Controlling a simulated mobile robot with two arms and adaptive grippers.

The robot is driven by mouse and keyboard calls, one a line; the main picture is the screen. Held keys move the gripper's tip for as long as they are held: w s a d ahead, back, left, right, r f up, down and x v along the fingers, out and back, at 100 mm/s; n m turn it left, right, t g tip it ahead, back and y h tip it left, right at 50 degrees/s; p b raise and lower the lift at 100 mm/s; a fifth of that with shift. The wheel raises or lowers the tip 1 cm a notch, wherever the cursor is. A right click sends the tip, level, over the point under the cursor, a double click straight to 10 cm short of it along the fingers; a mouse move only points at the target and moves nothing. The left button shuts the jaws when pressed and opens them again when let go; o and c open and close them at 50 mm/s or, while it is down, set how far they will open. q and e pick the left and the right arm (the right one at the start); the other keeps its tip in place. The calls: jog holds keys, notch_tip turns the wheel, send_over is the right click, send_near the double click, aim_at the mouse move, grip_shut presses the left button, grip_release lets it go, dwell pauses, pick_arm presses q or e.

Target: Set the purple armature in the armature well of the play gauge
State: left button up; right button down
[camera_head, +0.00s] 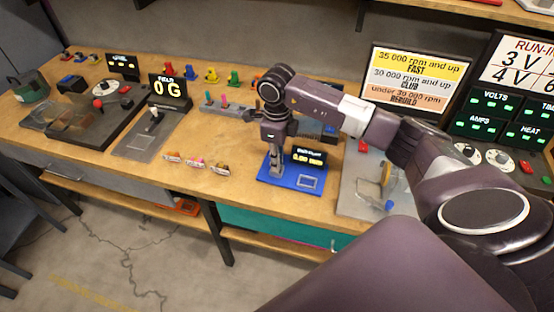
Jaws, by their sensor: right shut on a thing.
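The play gauge is a blue plate (282,187) with a small black display (309,158) reading about 0.00 mm and a pale rectangular outline on its front right. My right gripper (276,174) points down over the left part of this plate. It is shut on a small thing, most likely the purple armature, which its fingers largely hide. The armature well is not clearly visible beneath the fingers. My left gripper is not in view.
A grey fixture (365,180) stands close on the right. A field meter (169,89) and a rack (228,108) with coloured pegs stand behind. The bench's front edge is near.

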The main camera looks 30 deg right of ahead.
jog(key=shift+f, duration=0.2)
dwell(0.3)
jog(key=c, duration=1.8)
grip_release()
